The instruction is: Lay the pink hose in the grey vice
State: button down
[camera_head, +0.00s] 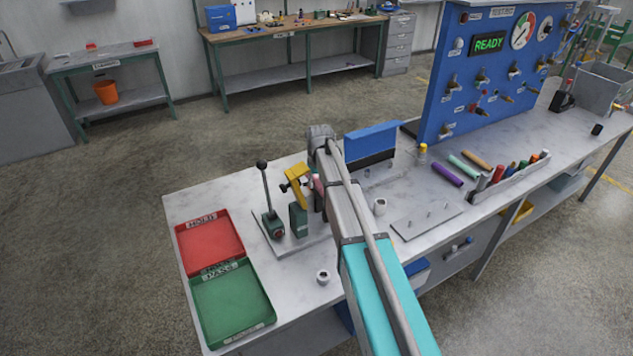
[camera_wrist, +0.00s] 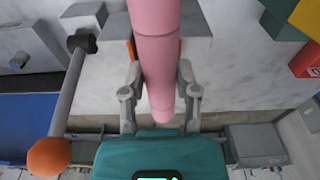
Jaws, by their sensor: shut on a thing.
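The pink hose (camera_wrist: 157,50) runs down from the top edge of the wrist view, with its rounded end near my wrist. My gripper (camera_wrist: 157,68) is shut on it, one finger on each side. In the head view only a small pink piece (camera_head: 318,184) shows beside my arm, which hides my gripper and most of the hose. I cannot clearly make out the grey vice. A grey block (camera_wrist: 84,14) beside a grey rod with an orange knob (camera_wrist: 48,157) shows at left in the wrist view, but I cannot tell whether it is the vice.
A black-knobbed lever (camera_head: 264,195) and a yellow clamp (camera_head: 297,178) on a green post stand left of my arm. Red (camera_head: 209,238) and green (camera_head: 233,304) trays lie at the bench's left end. A blue panel (camera_head: 370,140) stands behind. Small white cups and a pegged plate (camera_head: 427,220) are nearby.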

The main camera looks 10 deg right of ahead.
aim_at(316, 179)
jog(key=shift+f+b, duration=0.8)
jog(key=shift+f, duration=0.05)
jog(key=shift+c, duration=1.4)
grip_release()
jog(key=shift+r, duration=0.15)
notch_tip(316, 179, up, 9)
jog(key=p, duration=0.9)
jog(key=shift+r+p, duration=0.2)
jog(key=shift+p, duration=0.15)
